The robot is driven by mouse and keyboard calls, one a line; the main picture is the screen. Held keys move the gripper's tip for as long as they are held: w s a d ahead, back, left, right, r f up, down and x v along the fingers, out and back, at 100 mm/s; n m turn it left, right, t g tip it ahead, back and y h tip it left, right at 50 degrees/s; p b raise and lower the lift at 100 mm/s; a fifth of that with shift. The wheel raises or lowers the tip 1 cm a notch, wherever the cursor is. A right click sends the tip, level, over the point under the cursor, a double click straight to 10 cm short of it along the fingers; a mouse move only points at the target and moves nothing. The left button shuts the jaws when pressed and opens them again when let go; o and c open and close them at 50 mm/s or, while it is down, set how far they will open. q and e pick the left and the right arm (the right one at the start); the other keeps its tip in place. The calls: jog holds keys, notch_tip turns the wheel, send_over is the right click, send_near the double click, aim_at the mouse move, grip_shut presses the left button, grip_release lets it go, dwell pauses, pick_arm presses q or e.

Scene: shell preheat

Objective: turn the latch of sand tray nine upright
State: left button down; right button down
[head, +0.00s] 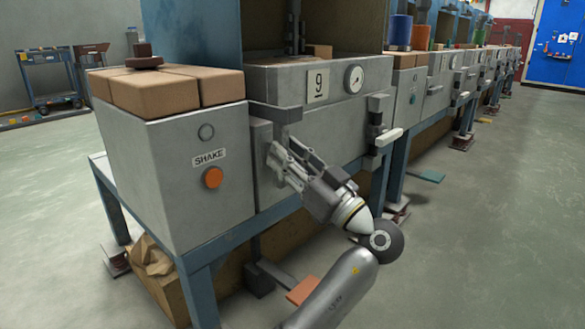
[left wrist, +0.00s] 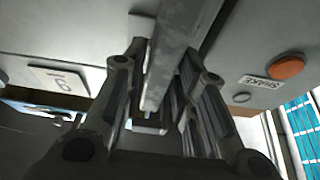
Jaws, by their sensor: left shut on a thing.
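Sand tray nine (head: 338,95) is a grey metal front with a 9 plate and a round gauge. My left gripper (head: 276,157) is at the tray's left side, beside the grey SHAKE box. In the left wrist view its fingers (left wrist: 160,100) stand on both sides of a grey metal bar, the latch handle (left wrist: 180,50), and are shut on it. In the head view the gripper covers most of this handle, so I cannot tell its tilt there. The 9 plate also shows in the left wrist view (left wrist: 62,84). My right gripper is not in view.
The SHAKE box (head: 180,185) with an orange button (head: 212,178) stands close left, with brown blocks (head: 165,88) on it. A second latch with a pale handle (head: 389,137) is at the right. Several like stations run off to the right. The floor at right is mostly free.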

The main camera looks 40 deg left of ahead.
pick_arm(q)
jog(key=shift+n, duration=0.3)
jog(key=c, duration=1.3)
grip_release()
jog(key=shift+d, duration=0.1)
jog(key=v, duration=1.1)
jog(key=shift+w+d+f, duration=0.1)
jog(key=shift+d, duration=0.3)
jog(key=shift+d, duration=0.1)
